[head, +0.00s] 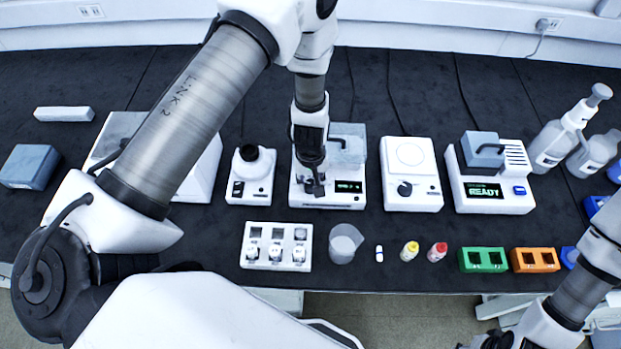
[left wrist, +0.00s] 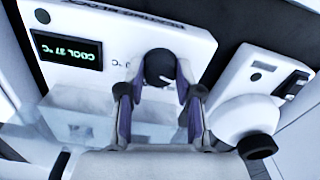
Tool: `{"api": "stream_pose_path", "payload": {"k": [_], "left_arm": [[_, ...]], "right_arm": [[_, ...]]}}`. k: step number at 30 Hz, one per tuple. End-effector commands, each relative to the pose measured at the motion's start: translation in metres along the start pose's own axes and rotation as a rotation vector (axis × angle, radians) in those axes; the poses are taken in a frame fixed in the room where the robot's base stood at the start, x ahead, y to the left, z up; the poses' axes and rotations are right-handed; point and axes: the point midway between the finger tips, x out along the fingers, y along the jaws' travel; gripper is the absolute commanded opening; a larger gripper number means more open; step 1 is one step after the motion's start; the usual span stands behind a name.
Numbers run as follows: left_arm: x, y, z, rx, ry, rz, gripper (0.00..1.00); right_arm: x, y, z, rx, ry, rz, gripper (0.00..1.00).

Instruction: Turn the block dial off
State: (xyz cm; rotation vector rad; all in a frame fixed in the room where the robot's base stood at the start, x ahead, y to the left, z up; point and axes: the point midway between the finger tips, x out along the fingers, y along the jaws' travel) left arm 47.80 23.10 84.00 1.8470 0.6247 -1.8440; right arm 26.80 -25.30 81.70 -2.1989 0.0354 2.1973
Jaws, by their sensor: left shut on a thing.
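The white heating block unit (head: 300,199) stands mid-table in the head view. It has a grey block on top and a small green display (head: 348,187). In the left wrist view the display (left wrist: 68,52) appears upside down and reads "COOL 37 °C". The round black dial (left wrist: 160,66) with a pale pointer mark sits on the unit's front face. My left gripper (head: 314,187) is at the dial, and its two fingers (left wrist: 158,84) are shut on it from both sides. The dial is hidden by the gripper in the head view. My right gripper (head: 497,340) is partly cut off at the bottom right.
A vortex mixer (head: 250,190) stands left of the block and a stirrer with a black knob (head: 412,201) stands right. A unit reading READY (head: 497,205) is farther right. A white rack (head: 276,262), a beaker (head: 345,245) and small vials lie in front.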

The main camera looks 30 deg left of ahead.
Motion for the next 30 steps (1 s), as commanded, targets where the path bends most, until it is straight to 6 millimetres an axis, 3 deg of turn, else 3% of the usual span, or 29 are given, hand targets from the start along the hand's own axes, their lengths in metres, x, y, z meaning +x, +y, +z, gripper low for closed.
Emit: {"api": "stream_pose_path", "payload": {"k": [12,13,15,25,30], "left_arm": [[0.003,-0.002,0.003,-0.009,-0.007,-0.005,0.00],[0.003,-0.002,0.003,-0.009,-0.007,-0.005,0.38],[0.003,-0.002,0.003,-0.008,-0.007,-0.005,0.60],[-0.001,0.000,0.001,-0.008,-0.002,-0.001,0.60],[-0.025,0.000,0.000,-0.006,0.001,0.001,0.60]], "right_arm": [[0.000,0.000,0.000,0.000,0.000,0.000,0.40],[0.000,0.000,0.000,0.000,0.000,0.000,0.40],[0.000,0.000,0.000,0.000,0.000,0.000,0.40],[0.000,0.000,0.000,0.000,0.000,0.000,0.40],[-0.001,0.000,0.000,0.000,0.000,0.000,0.40]]}}
